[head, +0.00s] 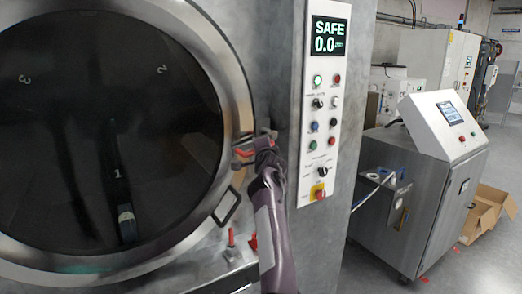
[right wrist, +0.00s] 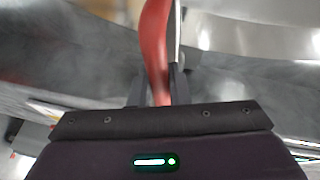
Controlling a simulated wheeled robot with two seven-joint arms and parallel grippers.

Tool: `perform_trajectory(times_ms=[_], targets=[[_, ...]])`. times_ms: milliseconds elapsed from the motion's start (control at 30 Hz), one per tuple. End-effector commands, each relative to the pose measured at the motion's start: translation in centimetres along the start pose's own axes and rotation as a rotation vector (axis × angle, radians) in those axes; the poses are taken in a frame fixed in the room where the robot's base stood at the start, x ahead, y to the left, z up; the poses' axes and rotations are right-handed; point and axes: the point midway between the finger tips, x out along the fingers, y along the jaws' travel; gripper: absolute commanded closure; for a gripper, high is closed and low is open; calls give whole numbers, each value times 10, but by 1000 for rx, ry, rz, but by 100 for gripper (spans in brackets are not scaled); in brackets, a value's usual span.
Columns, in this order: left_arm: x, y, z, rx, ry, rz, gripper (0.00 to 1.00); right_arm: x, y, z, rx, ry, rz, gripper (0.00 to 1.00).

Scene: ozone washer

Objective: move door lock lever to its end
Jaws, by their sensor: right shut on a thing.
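The red door lock lever (head: 245,151) is at the right edge of the round washer door (head: 233,75), near the door's metal rim. My right gripper (head: 264,147) reaches up to it from below in the head view and covers part of it. In the right wrist view the red lever (right wrist: 154,45) runs down between the two dark fingers of the gripper (right wrist: 160,88), which are shut on it. My left gripper is in neither view.
A control panel (head: 325,105) with a "SAFE 0.0" display, buttons and switches is right of the lever. A black door handle (head: 227,206) and a small red fitting (head: 230,237) lie below. A steel cabinet (head: 420,190) and a cardboard box (head: 485,212) stand at the right.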

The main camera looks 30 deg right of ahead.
Motion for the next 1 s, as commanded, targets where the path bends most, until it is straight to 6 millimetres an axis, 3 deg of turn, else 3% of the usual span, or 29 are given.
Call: perform_trajectory(times_ms=[267,300,467,767,1000], targets=[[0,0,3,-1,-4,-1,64,0,-3,-1,5,1,-4,100],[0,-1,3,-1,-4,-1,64,0,-3,-1,5,1,-4,83],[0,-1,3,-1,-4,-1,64,0,-2,-1,4,1,-4,62],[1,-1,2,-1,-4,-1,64,-1,-1,0,2,0,-2,62],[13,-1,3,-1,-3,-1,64,-22,2,1,2,1,-4,62]])
